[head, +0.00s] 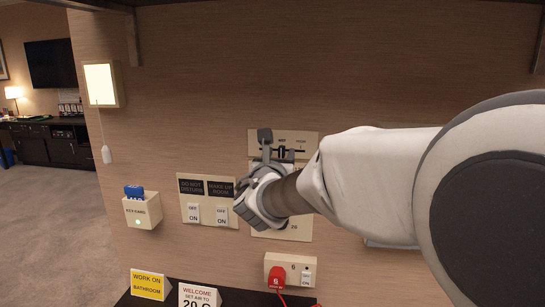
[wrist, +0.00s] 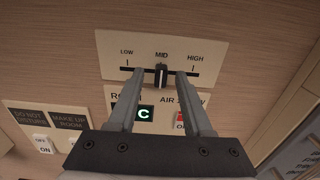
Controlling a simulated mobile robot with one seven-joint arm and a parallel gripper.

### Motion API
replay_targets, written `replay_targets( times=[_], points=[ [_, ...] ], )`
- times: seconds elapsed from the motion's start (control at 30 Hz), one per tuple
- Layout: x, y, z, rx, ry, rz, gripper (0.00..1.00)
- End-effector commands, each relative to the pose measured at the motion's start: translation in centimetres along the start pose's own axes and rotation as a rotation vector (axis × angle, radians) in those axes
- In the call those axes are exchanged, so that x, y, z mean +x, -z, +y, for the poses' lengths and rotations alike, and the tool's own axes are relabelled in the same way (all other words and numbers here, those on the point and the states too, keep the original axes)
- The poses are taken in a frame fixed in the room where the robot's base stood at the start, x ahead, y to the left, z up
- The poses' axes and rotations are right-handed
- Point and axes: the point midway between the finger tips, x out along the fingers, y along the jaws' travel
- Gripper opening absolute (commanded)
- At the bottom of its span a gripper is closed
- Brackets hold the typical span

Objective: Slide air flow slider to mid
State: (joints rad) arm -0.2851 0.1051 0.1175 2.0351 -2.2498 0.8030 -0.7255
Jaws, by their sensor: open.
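The air flow slider is on a pale wall panel (wrist: 205,45) with LOW, MID and HIGH marks above a dark horizontal track. Its dark upright knob (wrist: 160,75) stands at the MID mark in the wrist view. My gripper (wrist: 160,71) is open, with one finger on each side of the knob and a visible gap to each. In the head view the panel (head: 308,139) shows behind my gripper (head: 273,147), and the knob (head: 282,152) appears just right of a fingertip. My wrist and arm hide the lower part of the panel.
Below the slider is a green-lit C display (wrist: 145,112) beside a red one, partly hidden. To the left are two switches (head: 207,201) and a key-card holder (head: 143,211). An outlet with a red plug (head: 277,278) sits below. A pull-cord lamp (head: 101,85) hangs at upper left.

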Motion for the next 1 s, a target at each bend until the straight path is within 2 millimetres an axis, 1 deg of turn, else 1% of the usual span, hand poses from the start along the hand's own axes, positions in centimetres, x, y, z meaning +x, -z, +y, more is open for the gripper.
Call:
replay_targets(
  times=[0.13, 0.23, 0.37, 0.7, 0.83, 1.0],
  points=[
    [-0.8, 0.0, 0.1, 0.000, -0.002, -0.001, 0.50],
    [-2.2, -0.1, 0.1, 0.001, -0.002, -0.002, 0.50],
    [-5.0, -0.1, 0.1, 0.002, -0.004, -0.002, 0.50],
    [-13.0, -0.1, 0.1, 0.001, -0.003, -0.003, 0.50],
    [-15.3, -0.1, 0.1, 0.000, -0.003, -0.002, 0.50],
    [-17.0, 0.0, 0.0, 0.000, -0.001, -0.001, 0.50]
  ],
)
